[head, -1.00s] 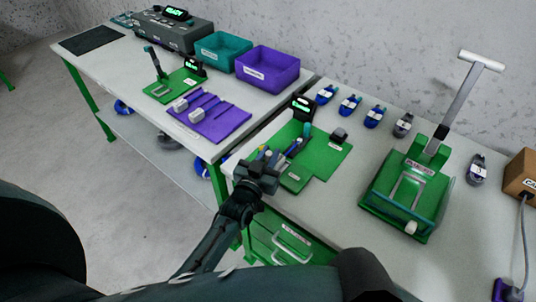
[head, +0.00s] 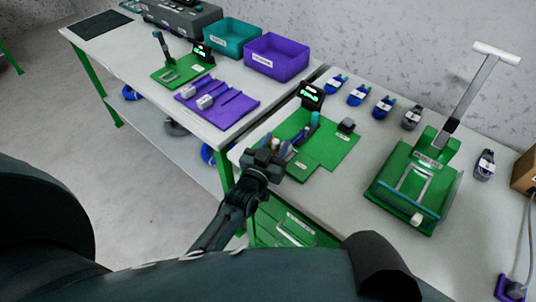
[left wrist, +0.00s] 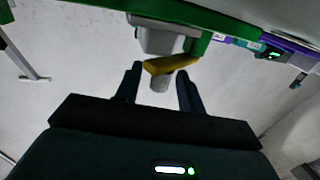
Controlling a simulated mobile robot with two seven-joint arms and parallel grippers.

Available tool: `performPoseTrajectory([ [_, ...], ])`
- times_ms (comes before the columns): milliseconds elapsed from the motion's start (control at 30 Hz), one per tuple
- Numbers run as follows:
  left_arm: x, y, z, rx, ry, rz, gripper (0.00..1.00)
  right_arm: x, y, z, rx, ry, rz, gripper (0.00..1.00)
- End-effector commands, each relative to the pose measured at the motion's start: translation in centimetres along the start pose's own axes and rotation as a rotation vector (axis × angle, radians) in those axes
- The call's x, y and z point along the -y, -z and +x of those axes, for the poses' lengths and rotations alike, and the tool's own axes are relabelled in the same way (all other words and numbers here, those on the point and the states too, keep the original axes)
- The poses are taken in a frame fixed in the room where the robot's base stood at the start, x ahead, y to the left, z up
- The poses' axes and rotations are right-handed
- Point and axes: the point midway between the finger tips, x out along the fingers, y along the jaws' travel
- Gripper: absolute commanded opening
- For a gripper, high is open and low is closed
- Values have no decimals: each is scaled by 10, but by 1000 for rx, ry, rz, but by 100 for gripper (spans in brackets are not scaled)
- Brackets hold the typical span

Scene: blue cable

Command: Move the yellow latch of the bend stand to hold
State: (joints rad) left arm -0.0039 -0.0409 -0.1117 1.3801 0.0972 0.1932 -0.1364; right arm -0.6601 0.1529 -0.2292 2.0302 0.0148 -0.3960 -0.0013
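The bend stand is a green plate (head: 335,152) with a lit display (head: 312,95) on the near worktable. My left gripper (head: 281,152) is at its front left side and hides part of it. In the left wrist view the yellow latch (left wrist: 172,64) sits under a grey block (left wrist: 157,40) at the stand's green edge. A pale round knob (left wrist: 160,83) shows just below the latch. My left gripper's two dark fingers are apart, one on each side of the latch and knob. I cannot tell whether they touch. My right gripper is not in view.
A green press with a long T-handle (head: 418,185) stands to the right. Several labelled cable coils (head: 383,107) line the back. A green drawer (head: 285,228) is under the table front. The left table carries a purple fixture (head: 225,105), a teal bin (head: 233,45) and a purple bin (head: 277,57).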

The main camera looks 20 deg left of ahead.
Motion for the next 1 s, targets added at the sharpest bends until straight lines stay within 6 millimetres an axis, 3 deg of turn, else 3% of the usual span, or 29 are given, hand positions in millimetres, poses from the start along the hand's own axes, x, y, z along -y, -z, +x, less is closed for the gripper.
performPoseTrajectory([
  [533,0,-1,-108,3,-1,0,39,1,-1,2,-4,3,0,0],
  [700,0,0,-124,1,-1,0,39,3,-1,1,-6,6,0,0],
  [1000,0,0,-126,0,-1,0,39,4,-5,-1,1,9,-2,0],
])
